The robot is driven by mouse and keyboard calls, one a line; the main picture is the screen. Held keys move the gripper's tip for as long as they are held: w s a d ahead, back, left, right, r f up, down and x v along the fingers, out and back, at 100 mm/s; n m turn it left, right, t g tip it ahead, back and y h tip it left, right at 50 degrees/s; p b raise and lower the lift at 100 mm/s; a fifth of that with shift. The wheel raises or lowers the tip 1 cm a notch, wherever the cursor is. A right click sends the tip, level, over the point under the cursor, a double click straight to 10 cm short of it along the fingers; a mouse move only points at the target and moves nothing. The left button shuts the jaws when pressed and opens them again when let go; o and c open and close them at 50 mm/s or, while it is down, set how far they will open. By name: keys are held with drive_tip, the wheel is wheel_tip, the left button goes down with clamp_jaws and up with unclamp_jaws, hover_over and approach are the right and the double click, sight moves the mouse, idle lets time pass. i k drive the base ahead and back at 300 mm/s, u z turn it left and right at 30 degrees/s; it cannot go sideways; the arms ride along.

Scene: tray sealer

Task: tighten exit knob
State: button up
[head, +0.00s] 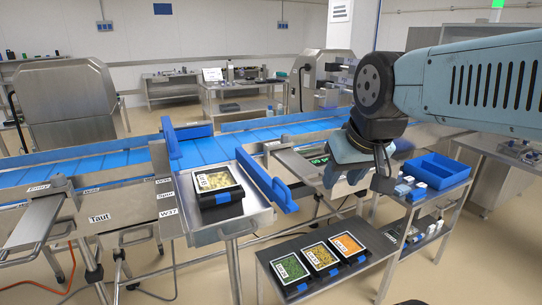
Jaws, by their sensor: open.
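I cannot pick out the exit knob with certainty in the head view; it may be hidden or too small to tell. My gripper (344,181) hangs at the end of my arm right of centre, with its blue-grey fingers pointing down. It is open, and I see nothing held between the fingers. In the picture it lies right of the blue conveyor belt (200,151) and in front of a dark panel with green digits (318,161). The panel is partly hidden behind the gripper.
A steel tray (237,228) beside the belt holds a filled food pack (218,181). Blue guide bars (268,187) stand by it. A low table (319,297) carries three food packs. A blue bin (437,171) stands on a cart at right. Open floor lies at lower right.

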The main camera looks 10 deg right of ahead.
sight(286, 138)
drive_tip(key=k, duration=0.4)
drive_tip(key=z, duration=0.45)
drive_tip(key=i, duration=1.25)
drive_tip(key=u, duration=0.55)
